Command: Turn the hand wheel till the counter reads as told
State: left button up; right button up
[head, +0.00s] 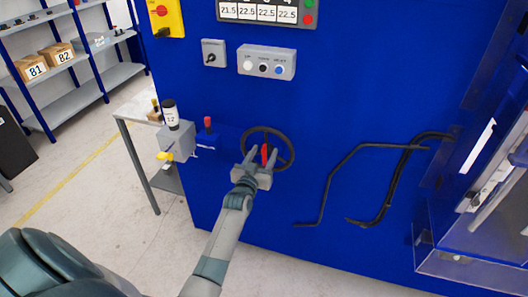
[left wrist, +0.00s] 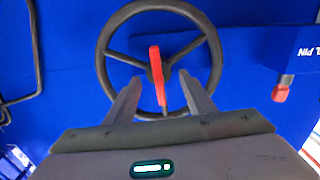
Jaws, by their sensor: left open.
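The black hand wheel (head: 291,148) with its spokes is on the blue machine front. It fills the upper middle of the left wrist view (left wrist: 103,52). A red handle (left wrist: 156,72) stands at its hub, and it shows in the head view too (head: 264,154). My left gripper (head: 261,156) is at the wheel, open. In the left wrist view its fingers (left wrist: 160,82) are on either side of the red handle, with gaps visible. A display panel (head: 262,24) at the top shows 21.5, 22.5, 22.5, 22.5. A small cylinder (head: 170,115) left of the wheel appears to read 12.
A red-knobbed lever (head: 207,122) is left of the wheel, by a grey block (head: 178,142). A button box (head: 267,62) and a switch box (head: 213,53) are above. Black bent bars (head: 345,165) stick out at the right. A side table (head: 130,114) stands at the left.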

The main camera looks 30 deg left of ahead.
pick_arm(q)
jog(key=shift+w, duration=0.15)
grip_shut()
jog(key=shift+w, duration=0.1)
